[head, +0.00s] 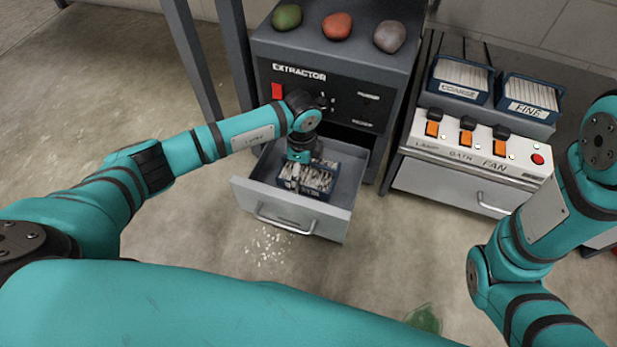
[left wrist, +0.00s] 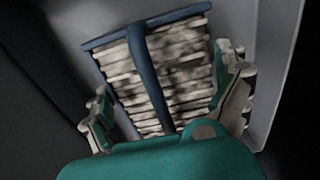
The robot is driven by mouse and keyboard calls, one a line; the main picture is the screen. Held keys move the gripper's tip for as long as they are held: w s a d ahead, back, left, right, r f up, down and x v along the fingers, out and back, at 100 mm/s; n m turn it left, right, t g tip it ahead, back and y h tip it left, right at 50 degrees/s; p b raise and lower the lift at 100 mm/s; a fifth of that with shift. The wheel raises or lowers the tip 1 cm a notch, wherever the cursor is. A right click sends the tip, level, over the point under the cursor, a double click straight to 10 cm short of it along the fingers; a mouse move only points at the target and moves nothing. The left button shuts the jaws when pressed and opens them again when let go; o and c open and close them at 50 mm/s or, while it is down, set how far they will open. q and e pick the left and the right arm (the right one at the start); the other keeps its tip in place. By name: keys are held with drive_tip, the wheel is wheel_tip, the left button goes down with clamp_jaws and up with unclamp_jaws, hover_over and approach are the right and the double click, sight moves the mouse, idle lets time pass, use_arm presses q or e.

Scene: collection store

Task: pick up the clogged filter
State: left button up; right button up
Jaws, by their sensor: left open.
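The clogged filter (head: 322,180), a blue-framed block of pale pleats with dark grime, lies in the open grey drawer (head: 330,225) under the extractor. In the left wrist view the filter (left wrist: 185,75) shows its dirty pleats and a blue band across the middle. My left gripper (head: 302,174) reaches down into the drawer over the filter and hides part of it. In the left wrist view my left gripper (left wrist: 168,88) is open, with one finger at each side of the filter. I cannot tell whether the fingers touch it. My right gripper is out of view.
The extractor (head: 330,90) stands behind the drawer, with three stones on top. To the right are boxes of coarse filters (head: 460,80) and fine filters (head: 528,98) and a switch panel (head: 475,150). The drawer walls are close around my left gripper. Pale crumbs (head: 270,245) lie on the floor.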

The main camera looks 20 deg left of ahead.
use_arm(q)
drive_tip(key=shift+r, duration=0.1)
drive_tip(key=c, duration=1)
drive_tip(key=shift+o, duration=0.2)
